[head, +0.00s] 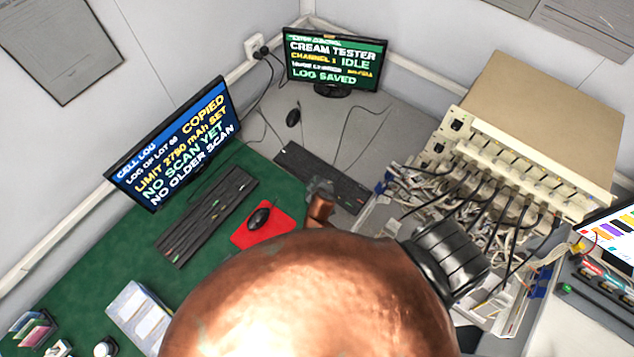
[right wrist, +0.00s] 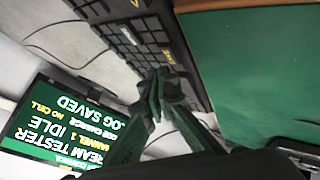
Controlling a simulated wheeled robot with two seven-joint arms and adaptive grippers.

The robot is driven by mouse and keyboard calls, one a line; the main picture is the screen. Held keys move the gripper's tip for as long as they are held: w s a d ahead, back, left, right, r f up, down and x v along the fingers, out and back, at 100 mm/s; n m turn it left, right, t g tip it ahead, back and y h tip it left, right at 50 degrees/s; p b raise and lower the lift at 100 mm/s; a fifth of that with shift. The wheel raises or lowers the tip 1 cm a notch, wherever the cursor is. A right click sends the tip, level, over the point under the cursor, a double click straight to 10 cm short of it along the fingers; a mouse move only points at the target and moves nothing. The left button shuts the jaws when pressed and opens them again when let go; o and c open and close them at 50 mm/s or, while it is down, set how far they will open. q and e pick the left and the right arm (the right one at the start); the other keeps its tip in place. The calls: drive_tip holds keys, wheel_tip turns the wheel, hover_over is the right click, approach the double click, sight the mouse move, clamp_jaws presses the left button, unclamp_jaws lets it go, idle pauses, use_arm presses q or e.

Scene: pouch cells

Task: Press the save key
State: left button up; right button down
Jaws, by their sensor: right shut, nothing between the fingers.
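The tester keyboard (head: 335,183) is black and lies on the grey bench in front of the tester monitor (head: 335,62). That screen reads "CREAM TESTER", "IDLE" and "LOG SAVED". My right gripper (head: 320,188) is at the near edge of this keyboard, shut and empty. In the right wrist view the shut fingertips (right wrist: 163,82) are at the keyboard (right wrist: 150,38), close to a key with yellow lettering (right wrist: 168,57). The lettering is too small to read, so I cannot tell whether it is the save key or whether the tips touch it. My left gripper is out of view.
A second keyboard (head: 207,215) and a mouse on a red pad (head: 275,232) lie on the green mat (head: 110,255) by the cell log monitor (head: 175,140). A cabled tester rack (head: 540,110) stands at the right. Another mouse (head: 293,117) lies on the grey bench.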

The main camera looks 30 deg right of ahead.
wheel_tip(320, 180, up, 5)
drive_tip(key=p, duration=0.5)
drive_tip(key=shift+f, duration=0.1)
idle(0.8)
